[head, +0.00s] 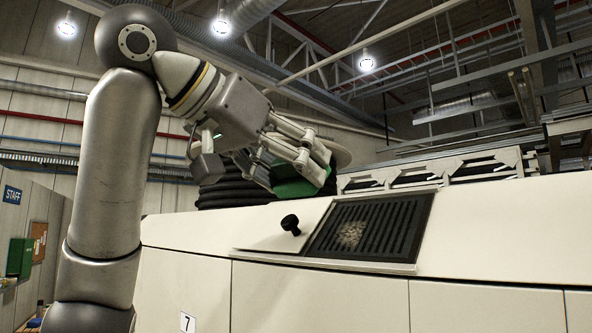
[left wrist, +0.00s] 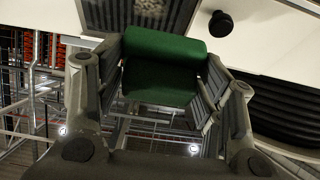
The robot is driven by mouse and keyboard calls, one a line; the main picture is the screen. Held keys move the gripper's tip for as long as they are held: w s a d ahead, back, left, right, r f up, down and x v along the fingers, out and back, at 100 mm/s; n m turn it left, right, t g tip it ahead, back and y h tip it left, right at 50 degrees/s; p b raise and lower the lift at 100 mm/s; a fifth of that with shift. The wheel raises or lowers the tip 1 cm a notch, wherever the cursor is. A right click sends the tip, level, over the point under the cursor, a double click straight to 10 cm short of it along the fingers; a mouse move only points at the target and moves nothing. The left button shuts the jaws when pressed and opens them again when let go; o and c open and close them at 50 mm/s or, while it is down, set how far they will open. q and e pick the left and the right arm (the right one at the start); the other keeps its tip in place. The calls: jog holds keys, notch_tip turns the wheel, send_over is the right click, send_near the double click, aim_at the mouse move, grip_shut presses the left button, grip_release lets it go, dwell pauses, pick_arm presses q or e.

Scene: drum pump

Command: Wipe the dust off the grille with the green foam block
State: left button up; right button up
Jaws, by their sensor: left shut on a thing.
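The dark slatted grille (head: 380,228) lies in the sloping white top of the machine. A pale patch of dust (head: 351,235) sits on its left half. My left gripper (head: 318,170) is shut on the green foam block (head: 295,187) and holds it above the machine, behind and left of the grille, apart from it. In the left wrist view the green foam block (left wrist: 163,65) lies between the fingers, and part of the grille with the dust (left wrist: 148,8) shows beyond it at the top. My right gripper is not in view.
A black knob (head: 290,224) stands on a white panel left of the grille. A black ribbed hose (head: 225,191) rises behind the machine, near my left gripper. Framed openings (head: 430,175) line the back. The white surface right of the grille is clear.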

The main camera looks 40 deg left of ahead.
pick_arm(q)
jog(key=shift+w, duration=0.15)
jog(key=shift+f, duration=0.2)
jog(key=shift+w+f+b, duration=0.35)
jog(key=shift+f+b, duration=0.15)
jog(key=shift+b, duration=0.05)
jog(key=shift+w+d+f+b, duration=0.15)
jog(key=shift+w+f+b, duration=0.55)
jog(key=shift+w+f, duration=0.35)
jog(key=shift+w+d+f+b, duration=0.1)
jog(key=shift+w+f+b, duration=0.6)
jog(key=shift+w+f, duration=0.3)
jog(key=shift+w+f+b, duration=0.4)
jog(key=shift+w+f, duration=0.15)
jog(key=shift+f, duration=0.05)
jog(key=shift+d, duration=0.2)
